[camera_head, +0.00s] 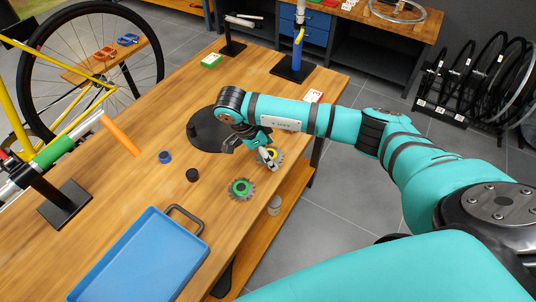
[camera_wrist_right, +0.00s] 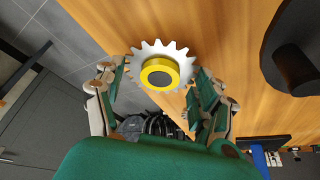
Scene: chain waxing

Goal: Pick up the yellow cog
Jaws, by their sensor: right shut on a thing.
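The yellow cog, a silver toothed wheel with a yellow hub and dark centre, is between the two fingers of my right gripper in the right wrist view (camera_wrist_right: 160,73). In the head view the yellow cog (camera_head: 272,153) is partly covered by my right gripper (camera_head: 266,156), near the table's right edge. The right gripper is shut on the cog, one finger on each side of its rim. I cannot tell whether the cog touches the table. My left gripper is not in view.
A green-hubbed cog (camera_head: 241,188) lies close by on the wooden table (camera_head: 130,185). A black ring (camera_head: 192,175), a blue ring (camera_head: 165,157) and a blue tray (camera_head: 140,258) are further left. A round black base (camera_head: 205,132) stands just behind the gripper.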

